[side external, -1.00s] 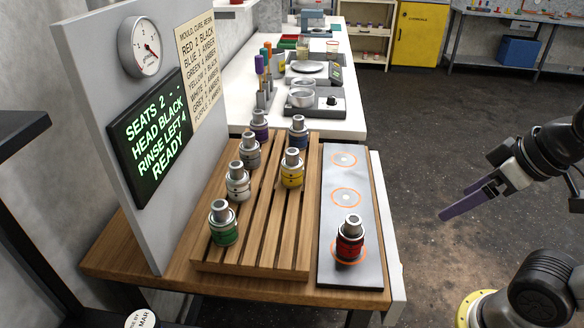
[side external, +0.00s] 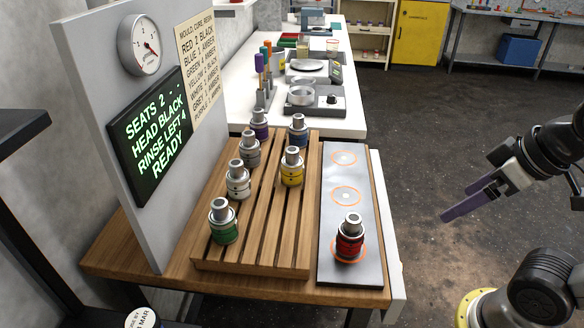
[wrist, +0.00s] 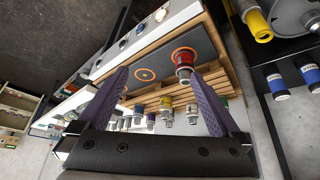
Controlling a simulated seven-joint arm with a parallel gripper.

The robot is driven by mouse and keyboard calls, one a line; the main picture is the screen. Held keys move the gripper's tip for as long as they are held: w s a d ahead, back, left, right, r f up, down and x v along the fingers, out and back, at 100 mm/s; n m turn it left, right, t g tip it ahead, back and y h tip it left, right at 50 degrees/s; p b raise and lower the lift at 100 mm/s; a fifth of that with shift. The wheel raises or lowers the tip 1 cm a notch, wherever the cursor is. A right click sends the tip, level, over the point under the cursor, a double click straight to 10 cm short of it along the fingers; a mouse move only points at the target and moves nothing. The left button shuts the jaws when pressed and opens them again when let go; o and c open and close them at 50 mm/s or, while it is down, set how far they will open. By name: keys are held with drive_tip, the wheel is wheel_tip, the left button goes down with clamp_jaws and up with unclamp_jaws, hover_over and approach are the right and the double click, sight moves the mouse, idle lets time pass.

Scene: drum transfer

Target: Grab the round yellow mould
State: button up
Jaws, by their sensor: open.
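The round yellow mould (side external: 291,170), with a grey metal neck, stands upright on the slatted wooden rack (side external: 258,262), toward its right side. In the wrist view, the yellow mould (wrist: 166,105) shows small, beyond and between my fingers. My gripper (side external: 446,213) has purple fingers; it is at the right of the side view, above the floor and well apart from the yellow mould. In the wrist view my gripper (wrist: 158,72) has its fingers wide apart with nothing held between them.
Green (side external: 223,225), white (side external: 238,182), grey, blue (side external: 298,132) and purple moulds share the rack. A red mould (side external: 350,240) stands on the front orange ring of the grey plate (side external: 345,220), between rack and gripper side; two other rings are empty. A panel (side external: 150,220) rises left.

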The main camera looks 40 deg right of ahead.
drive_tip(key=w+a+r+n+g, duration=0.15)
drive_tip(key=w+r+n, duration=0.45)
drive_tip(key=w+r, duration=0.95)
drive_tip(key=n+g, duration=0.3)
drive_tip(key=g, duration=0.1)
hover_over(292, 150)
wheel_tip(292, 150, down, 15)
drive_tip(key=shift+d+r, duration=0.1)
wheel_tip(292, 150, down, 8)
drive_tip(key=shift+r, duration=0.1)
drive_tip(key=shift+f, duration=3.15)
drive_tip(key=shift+w+r, duration=0.1)
clamp_jaws()
